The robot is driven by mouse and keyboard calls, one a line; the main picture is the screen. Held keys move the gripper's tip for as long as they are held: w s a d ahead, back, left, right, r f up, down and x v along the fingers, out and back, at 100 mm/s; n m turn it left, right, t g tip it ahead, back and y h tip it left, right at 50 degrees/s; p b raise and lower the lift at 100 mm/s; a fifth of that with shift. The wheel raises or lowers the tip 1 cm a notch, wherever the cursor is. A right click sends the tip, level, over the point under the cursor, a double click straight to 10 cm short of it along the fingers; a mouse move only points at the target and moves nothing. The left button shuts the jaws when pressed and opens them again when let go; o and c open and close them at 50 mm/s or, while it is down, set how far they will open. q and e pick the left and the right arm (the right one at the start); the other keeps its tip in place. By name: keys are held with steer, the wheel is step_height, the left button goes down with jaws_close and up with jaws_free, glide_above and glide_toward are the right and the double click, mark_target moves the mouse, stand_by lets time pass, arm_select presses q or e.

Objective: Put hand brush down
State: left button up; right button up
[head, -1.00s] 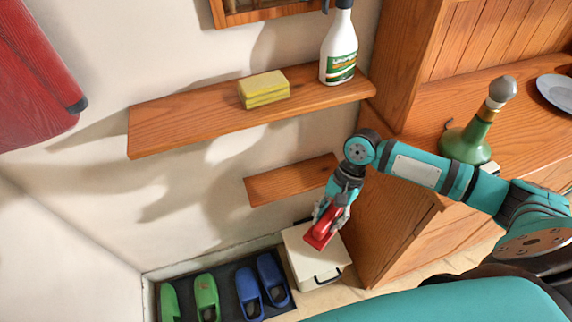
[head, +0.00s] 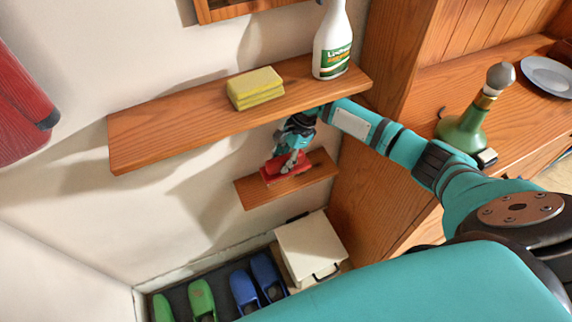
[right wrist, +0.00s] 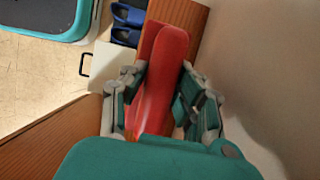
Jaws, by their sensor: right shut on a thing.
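The red hand brush (head: 287,167) is at the small lower wooden shelf (head: 258,193), seen from above in the head view. My right gripper (head: 292,160) is shut on it. In the right wrist view the brush (right wrist: 168,75) lies lengthwise between the fingers of my right gripper (right wrist: 164,95), with the shelf (right wrist: 186,14) behind its far end. The brush appears over or on the shelf; I cannot tell whether it touches the board. My left gripper is not in view.
The long upper shelf (head: 190,124) holds a yellow sponge stack (head: 255,88) and a spray bottle (head: 332,42). A cream box (head: 311,246) and green and blue slippers (head: 243,291) are below. A wooden cabinet (head: 372,190) with a green bottle lamp (head: 467,125) stands right.

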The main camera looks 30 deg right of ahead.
mark_target(281, 166)
steer(key=shift+w+a+f, duration=0.15)
steer(key=shift+w+f, duration=0.05)
steer(key=shift+w, duration=0.4)
step_height(281, 166, down, 3)
steer(key=shift+a+r, duration=0.1)
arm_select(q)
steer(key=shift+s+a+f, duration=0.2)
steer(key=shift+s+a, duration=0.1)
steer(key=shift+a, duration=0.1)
arm_select(e)
steer(key=shift+f, duration=0.3)
steer(key=o, duration=1)
steer(key=shift+f, duration=0.1)
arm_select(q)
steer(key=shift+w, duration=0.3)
